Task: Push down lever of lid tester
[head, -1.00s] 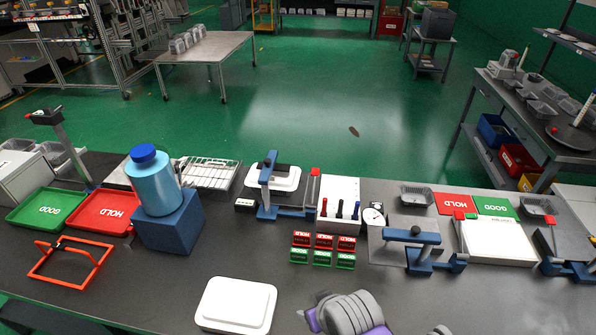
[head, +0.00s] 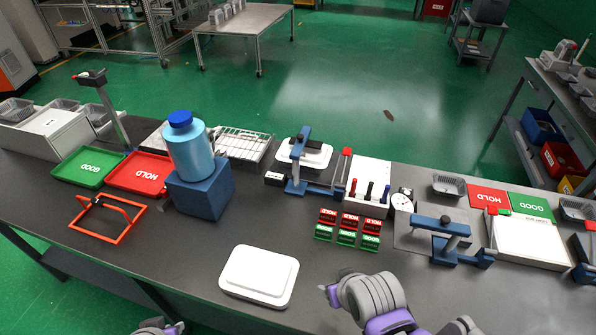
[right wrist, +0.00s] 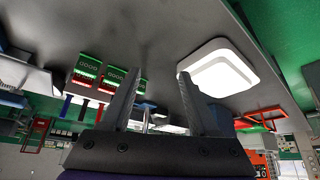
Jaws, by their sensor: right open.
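A blue press-like stand (head: 298,172) stands at the back middle of the bench, over a white foil-tray lid. A thin upright lever with a red tip (head: 347,153) stands at its right. A second blue stand (head: 447,245) is at the right, with a red-tipped upright piece (head: 491,211) beside it. I cannot tell which one is the lid tester. My right gripper (right wrist: 160,75) is open and empty in the right wrist view; its arm is at the lower middle of the head view. Part of my left arm (head: 160,327) shows at the bottom left edge; its fingers are unclear.
A white lid-like tray (head: 259,276) lies at the front middle. Red and green cards (head: 348,228) lie behind my right arm. A blue bottle (head: 190,148) stands on a blue block (head: 201,190) at the left, beside an orange frame (head: 108,218).

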